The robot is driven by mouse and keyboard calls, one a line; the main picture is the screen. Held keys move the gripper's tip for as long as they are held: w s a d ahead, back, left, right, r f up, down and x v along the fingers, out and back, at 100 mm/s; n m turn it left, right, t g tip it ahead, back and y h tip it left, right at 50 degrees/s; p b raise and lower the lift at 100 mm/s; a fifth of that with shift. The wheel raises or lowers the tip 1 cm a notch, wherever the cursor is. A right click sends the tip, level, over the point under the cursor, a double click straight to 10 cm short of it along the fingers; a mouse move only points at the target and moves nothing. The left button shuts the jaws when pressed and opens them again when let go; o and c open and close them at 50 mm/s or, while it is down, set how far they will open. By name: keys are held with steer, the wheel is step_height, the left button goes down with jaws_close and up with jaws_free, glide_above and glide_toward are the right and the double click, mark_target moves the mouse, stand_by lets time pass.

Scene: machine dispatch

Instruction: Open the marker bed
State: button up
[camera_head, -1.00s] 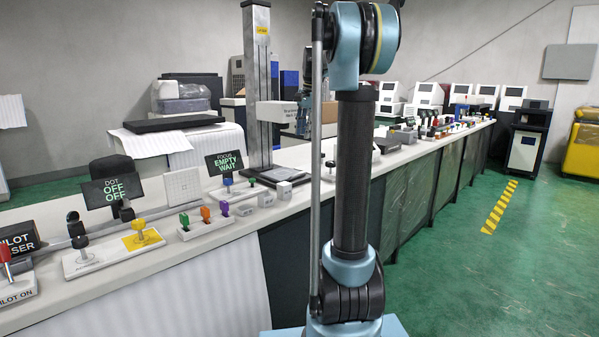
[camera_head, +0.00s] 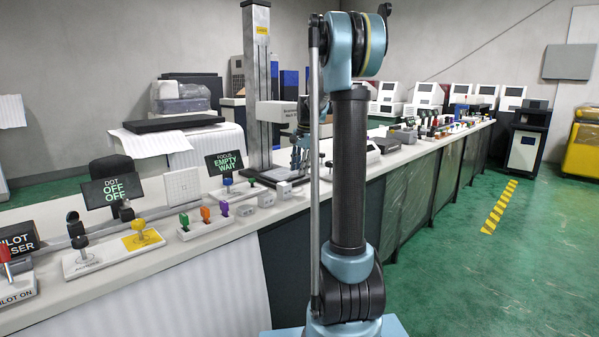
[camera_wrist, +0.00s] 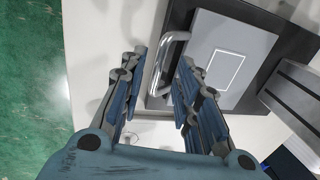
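The marker bed (camera_wrist: 230,62) is a grey plate with a white square outline, on a dark base in the wrist view. A shiny bar handle (camera_wrist: 163,62) stands at its left edge. In the head view the bed (camera_head: 272,175) is at the foot of the grey column. My gripper (camera_wrist: 162,62) is open, with one finger on each side of the handle in the picture. I cannot tell whether either finger touches it. In the head view my gripper (camera_head: 300,160) is low over the bench by the bed, partly hidden by my arm.
The grey column (camera_head: 257,80) rises behind the bed. Colored knobs (camera_head: 205,213), small white blocks (camera_head: 267,199) and a screen reading EMPTY WAIT (camera_head: 225,162) stand to the left. The green floor (camera_wrist: 30,90) shows beyond the bench edge.

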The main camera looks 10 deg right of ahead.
steer(key=shift+w+a+f, duration=0.1)
steer(key=shift+f, duration=0.55)
steer(key=shift+c, duration=0.6)
jaws_close()
steer(key=s+d, duration=0.8)
steer(key=s, duration=0.3)
steer(key=shift+s+d, duration=0.25)
steer(key=shift+d, duration=0.05)
steer(key=shift+o, duration=0.6)
jaws_free()
